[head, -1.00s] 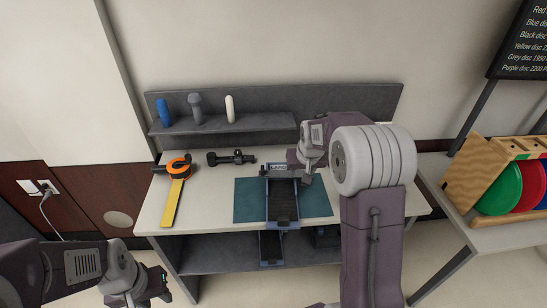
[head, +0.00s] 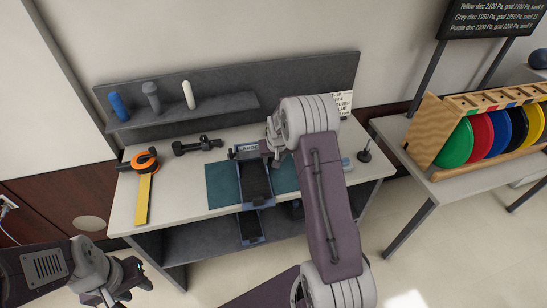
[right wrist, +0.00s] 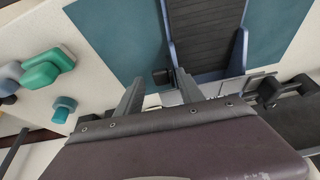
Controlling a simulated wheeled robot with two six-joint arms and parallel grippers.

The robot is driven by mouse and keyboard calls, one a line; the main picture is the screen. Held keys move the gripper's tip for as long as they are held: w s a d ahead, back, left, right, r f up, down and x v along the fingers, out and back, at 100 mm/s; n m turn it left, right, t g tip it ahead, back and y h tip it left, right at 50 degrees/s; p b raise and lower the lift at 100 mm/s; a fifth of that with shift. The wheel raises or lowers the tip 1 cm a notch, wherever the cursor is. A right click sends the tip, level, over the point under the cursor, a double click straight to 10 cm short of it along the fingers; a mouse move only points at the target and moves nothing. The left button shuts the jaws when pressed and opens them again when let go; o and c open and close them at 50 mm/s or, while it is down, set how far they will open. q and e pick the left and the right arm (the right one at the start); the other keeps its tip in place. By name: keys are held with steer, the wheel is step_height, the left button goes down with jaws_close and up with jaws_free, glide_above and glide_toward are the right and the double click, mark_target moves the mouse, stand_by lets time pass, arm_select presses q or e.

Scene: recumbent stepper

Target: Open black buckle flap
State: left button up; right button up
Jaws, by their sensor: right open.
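The stepper (head: 256,180), a blue frame with black ribbed treads, stands on the teal mat at the bench's middle. In the right wrist view its ribbed tread (right wrist: 205,35) is at the top. A small black block (right wrist: 161,76), possibly the buckle flap, lies at the frame's edge, between and just beyond my right fingertips. My right gripper (right wrist: 155,88) is open with nothing between its fingers; contact with the block cannot be told. In the head view my right arm partly hides the stepper's far end. My left gripper (head: 125,283) hangs at lower left, away from the bench.
On the bench (head: 125,215) lie an orange-and-yellow tool (head: 144,185) and a black dumbbell-like part (head: 197,145). The shelf (head: 190,117) holds blue, grey and white handles. A rack (head: 445,125) of coloured discs stands on the right table.

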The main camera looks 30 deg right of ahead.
steer(key=shift+a, duration=0.15)
steer(key=shift+w, duration=0.1)
steer(key=shift+c, duration=1.4)
steer(key=shift+f, duration=0.1)
jaws_close()
steer(key=shift+d+f+y+b, duration=0.3)
steer(key=shift+d+y+b, duration=0.15)
steer(key=shift+y+b, duration=0.4)
steer(key=y+b, duration=0.1)
steer(key=b, duration=0.2)
steer(key=d+f+m+t+y+b, duration=0.1)
steer(key=b, duration=0.3)
steer(key=s+d+f+t+y+b, duration=0.1)
steer(key=y+b, duration=0.1)
steer(key=b, duration=0.2)
steer(key=shift+s+d+f+m+t+y+b, duration=0.15)
steer(key=shift+m+t+y+b, duration=0.1)
steer(key=shift+y+b, duration=0.4)
steer(key=shift+d+f+m+t+y+b, duration=0.15)
steer(key=shift+m+y+b, duration=0.1)
steer(key=shift+y+b, duration=0.4)
